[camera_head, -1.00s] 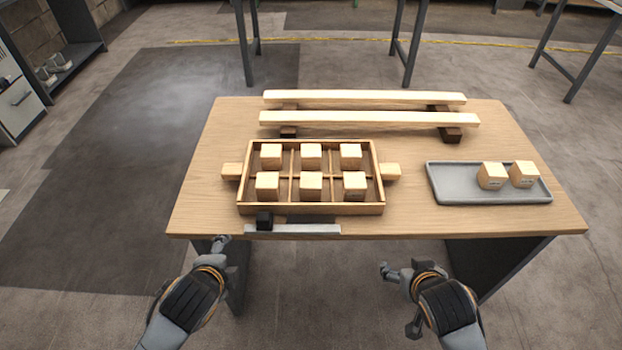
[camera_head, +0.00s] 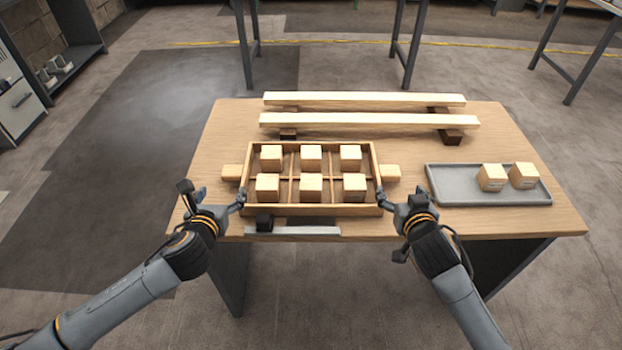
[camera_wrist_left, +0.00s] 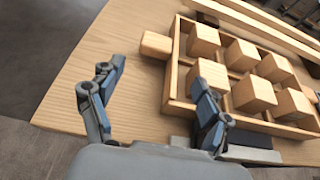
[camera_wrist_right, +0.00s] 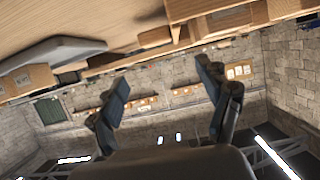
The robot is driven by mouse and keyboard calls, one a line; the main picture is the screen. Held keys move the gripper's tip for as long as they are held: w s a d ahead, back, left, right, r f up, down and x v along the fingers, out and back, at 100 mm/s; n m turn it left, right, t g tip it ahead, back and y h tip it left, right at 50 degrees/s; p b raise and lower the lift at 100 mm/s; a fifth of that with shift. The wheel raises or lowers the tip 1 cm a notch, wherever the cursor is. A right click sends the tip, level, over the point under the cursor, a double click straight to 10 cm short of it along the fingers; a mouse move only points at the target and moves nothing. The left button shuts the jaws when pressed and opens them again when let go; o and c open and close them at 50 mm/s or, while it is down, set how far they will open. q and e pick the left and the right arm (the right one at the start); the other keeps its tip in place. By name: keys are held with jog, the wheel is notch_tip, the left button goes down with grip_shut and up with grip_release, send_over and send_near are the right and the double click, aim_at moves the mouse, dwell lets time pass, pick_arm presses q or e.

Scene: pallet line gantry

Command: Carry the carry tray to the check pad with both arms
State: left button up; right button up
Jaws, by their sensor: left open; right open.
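The carry tray (camera_head: 312,209) is a wooden, divided box on the table, holding several wooden cubes. It has a left handle (camera_head: 231,171) and a right handle (camera_head: 393,172). My left gripper (camera_head: 213,192) is open and empty, just in front of the left handle; in the left wrist view that handle (camera_wrist_left: 156,44) lies beyond the spread fingers. My right gripper (camera_head: 400,197) is open and empty near the tray's front right corner, in front of the right handle. I cannot tell which surface is the check pad.
Two long pale beams (camera_head: 365,99) rest on dark blocks behind the tray. A grey tray (camera_head: 450,188) with two cubes (camera_head: 491,178) stands at the right. A flat grey bar (camera_head: 305,231) and a black block (camera_head: 264,223) lie at the table's front edge.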

aim_at(233, 173)
pick_arm(q)
jog(key=x, duration=1.3)
pick_arm(e)
jog(key=x, duration=1.3)
jog(key=shift+f, duration=0.1)
pick_arm(q)
jog(key=c, duration=1.3)
pick_arm(e)
jog(key=c, duration=1.3)
